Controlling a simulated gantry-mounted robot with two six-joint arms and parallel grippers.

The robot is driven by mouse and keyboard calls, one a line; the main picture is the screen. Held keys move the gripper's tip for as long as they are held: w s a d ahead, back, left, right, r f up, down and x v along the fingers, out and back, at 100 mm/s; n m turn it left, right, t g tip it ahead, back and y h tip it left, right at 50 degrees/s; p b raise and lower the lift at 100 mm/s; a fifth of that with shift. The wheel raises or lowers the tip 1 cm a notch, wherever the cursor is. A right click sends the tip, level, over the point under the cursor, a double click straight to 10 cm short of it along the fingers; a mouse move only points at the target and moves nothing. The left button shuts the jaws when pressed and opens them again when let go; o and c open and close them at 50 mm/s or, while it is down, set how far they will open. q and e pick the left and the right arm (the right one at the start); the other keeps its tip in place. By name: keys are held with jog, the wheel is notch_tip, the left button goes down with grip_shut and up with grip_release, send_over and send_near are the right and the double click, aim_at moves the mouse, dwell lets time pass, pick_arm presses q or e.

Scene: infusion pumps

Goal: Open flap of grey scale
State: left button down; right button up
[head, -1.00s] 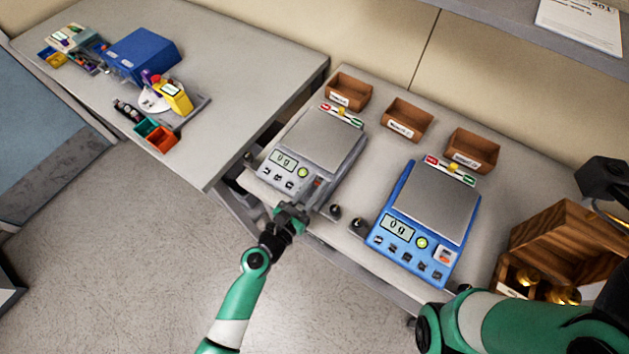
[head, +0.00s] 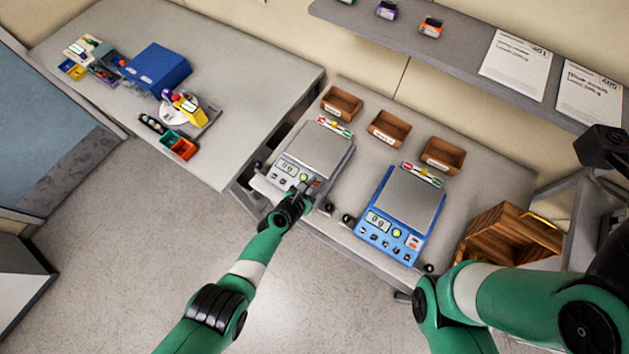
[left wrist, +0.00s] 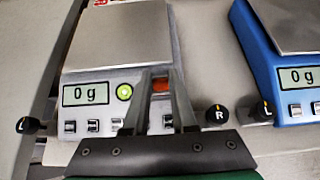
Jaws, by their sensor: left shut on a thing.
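The grey scale (head: 318,151) stands on the bench in the head view. Its display reads 0 g in the left wrist view (left wrist: 86,95), with a green button beside it. My left gripper (head: 304,187) reaches over the right front corner of its panel. In the left wrist view, the fingertips (left wrist: 160,76) stand on either side of a small orange-red part (left wrist: 160,86), where the flap is. The gripper is shut on the flap; its exact angle is hard to make out behind the fingers. My right arm enters at lower right, but its gripper is not visible.
The blue scale (head: 405,205) stands to the right. Black knobs, one marked R (left wrist: 217,114), sit along the bench front. Brown bins (head: 389,130) line the back. A wooden crate (head: 508,238) is at right. The floor left of the bench is clear.

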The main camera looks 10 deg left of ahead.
pick_arm(q)
jog(key=shift+g, duration=0.3)
dwell(0.4)
jog(key=c, duration=0.7)
grip_release()
jog(key=shift+r+p, duration=0.1)
jog(key=shift+p, duration=0.2)
jog(key=shift+s+r+p, duration=0.1)
jog(key=shift+r+p, duration=0.05)
jog(key=shift+p, duration=0.15)
jog(key=p+v, duration=1.1)
jog(key=shift+s, duration=0.15)
